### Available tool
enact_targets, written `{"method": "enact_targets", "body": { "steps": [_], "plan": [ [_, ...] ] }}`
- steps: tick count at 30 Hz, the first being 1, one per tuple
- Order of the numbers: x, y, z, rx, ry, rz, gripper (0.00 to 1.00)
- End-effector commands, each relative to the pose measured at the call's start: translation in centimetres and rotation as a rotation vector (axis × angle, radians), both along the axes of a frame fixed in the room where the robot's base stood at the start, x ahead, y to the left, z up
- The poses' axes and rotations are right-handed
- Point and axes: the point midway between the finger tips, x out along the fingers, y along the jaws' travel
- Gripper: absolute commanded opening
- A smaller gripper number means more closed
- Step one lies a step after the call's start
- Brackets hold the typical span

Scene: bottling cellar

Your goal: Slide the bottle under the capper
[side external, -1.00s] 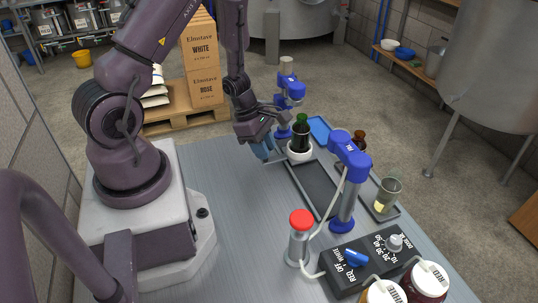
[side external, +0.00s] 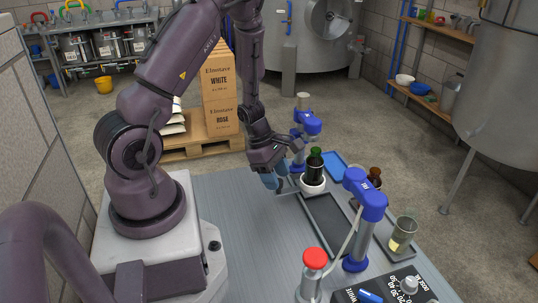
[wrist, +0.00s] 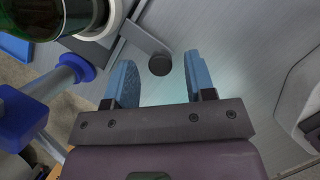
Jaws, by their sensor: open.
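A dark green bottle (side external: 315,167) stands upright in a round white holder (side external: 312,188) at the far end of a black tray. In the wrist view the bottle (wrist: 40,15) is at top left, partly cut off, in the holder's white ring (wrist: 105,20). A flat grey bar (wrist: 148,38) ends in a black knob (wrist: 160,65). My gripper (side external: 271,182) is open, left of the holder. In the wrist view its blue fingers (wrist: 159,80) are apart, with the knob appearing between their tips; contact cannot be told. A blue bench device (side external: 306,125), possibly the capper, stands behind the bottle.
The black tray (side external: 328,222) runs toward a nearer blue-headed post (side external: 367,195). A red-topped cylinder (side external: 314,260) and black control box (side external: 385,292) are in front. A glass beaker (side external: 403,232) stands at right. The grey bench (side external: 250,225) is clear left of the tray.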

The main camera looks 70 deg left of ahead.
Motion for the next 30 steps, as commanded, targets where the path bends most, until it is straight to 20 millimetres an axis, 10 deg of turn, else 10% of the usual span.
{"method": "enact_targets", "body": {
  "steps": [15,30],
  "plan": [
    [-2.7,2.8,9.5,0.003,-0.005,-0.001,0.50],
    [-3.2,3.2,11.0,0.001,0.001,0.000,0.51]
  ]
}}
